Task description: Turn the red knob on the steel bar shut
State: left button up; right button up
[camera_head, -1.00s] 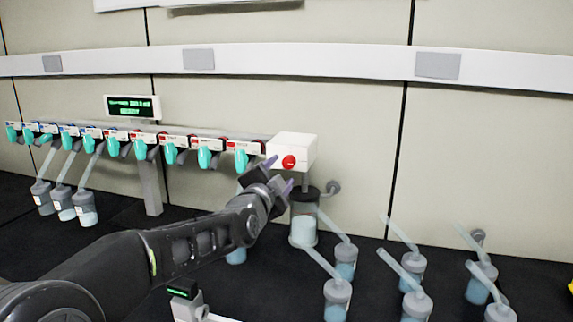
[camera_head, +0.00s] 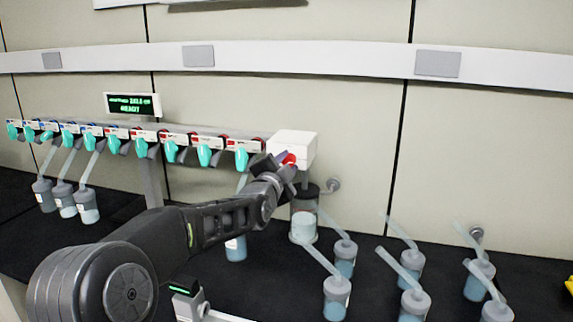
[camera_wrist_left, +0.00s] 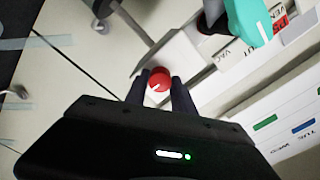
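The red knob (camera_head: 290,158) is on the front of a white box (camera_head: 297,141) at the right end of the steel bar. In the left wrist view the red knob (camera_wrist_left: 159,79) shows a short pale diagonal line on its face. My left gripper (camera_head: 285,168) is at the knob, partly covering it in the head view. In the wrist view its two dark fingers (camera_wrist_left: 160,88) are apart, one on each side of the knob. Whether they touch it is not clear. My right gripper is not in view.
A row of teal-handled valves (camera_head: 205,156) runs along the bar to the left, with a small display (camera_head: 132,106) above. Flasks with angled tubes (camera_head: 337,290) stand on the black bench below and right. A grey-topped jar (camera_head: 304,228) stands just under the box.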

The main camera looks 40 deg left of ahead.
pick_arm(q)
grip_shut()
dwell(0.3)
jog(key=shift+n+b, duration=5.05)
jog(key=shift+n, duration=3.95)
